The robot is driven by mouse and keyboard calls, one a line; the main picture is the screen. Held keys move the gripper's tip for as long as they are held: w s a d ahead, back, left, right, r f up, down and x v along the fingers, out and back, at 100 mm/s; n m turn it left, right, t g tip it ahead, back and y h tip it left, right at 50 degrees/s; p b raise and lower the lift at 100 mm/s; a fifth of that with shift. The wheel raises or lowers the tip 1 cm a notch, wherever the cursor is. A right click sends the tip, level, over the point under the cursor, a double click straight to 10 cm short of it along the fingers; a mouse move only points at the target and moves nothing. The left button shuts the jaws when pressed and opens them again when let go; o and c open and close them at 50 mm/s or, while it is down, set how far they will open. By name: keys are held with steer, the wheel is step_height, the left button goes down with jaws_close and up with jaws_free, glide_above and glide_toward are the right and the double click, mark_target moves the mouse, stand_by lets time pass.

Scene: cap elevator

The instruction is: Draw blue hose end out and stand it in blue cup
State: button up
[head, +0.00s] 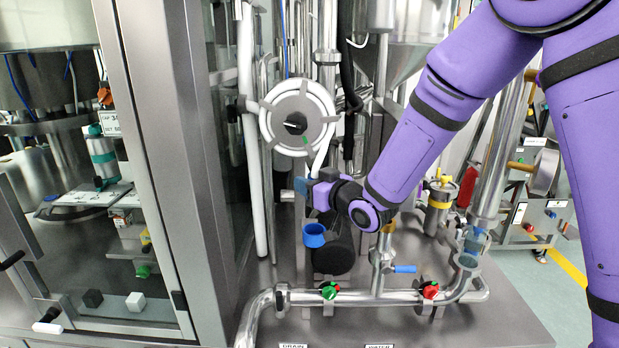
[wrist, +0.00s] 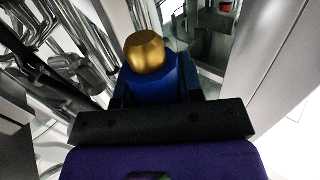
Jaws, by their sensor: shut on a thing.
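My gripper (head: 310,190) is in the middle of the head view, shut on the blue hose end (wrist: 152,88). In the wrist view the hose end sits between the jaws with its brass tip (wrist: 146,52) pointing away from my wrist. A white hose (head: 321,158) runs from the reel (head: 297,117) down to my gripper. The blue cup (head: 314,241) is below my gripper, with a visible gap between them. The cup's inside is mostly hidden. The hose end is hard to make out in the head view.
A dark round cylinder (head: 334,257) is close to the right of the cup. Steel pipes with a green valve knob (head: 329,291) and a red one (head: 430,290) run in front. A glazed cabinet frame (head: 165,150) stands left. Upright pipes crowd behind.

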steer(key=shift+f, duration=4.35)
steer(key=shift+f, duration=0.45)
steer(key=o, duration=1.1)
steer(key=shift+c, duration=0.2)
steer(key=v, duration=1)
steer(key=shift+s+d, duration=0.25)
steer(key=shift+s, duration=0.05)
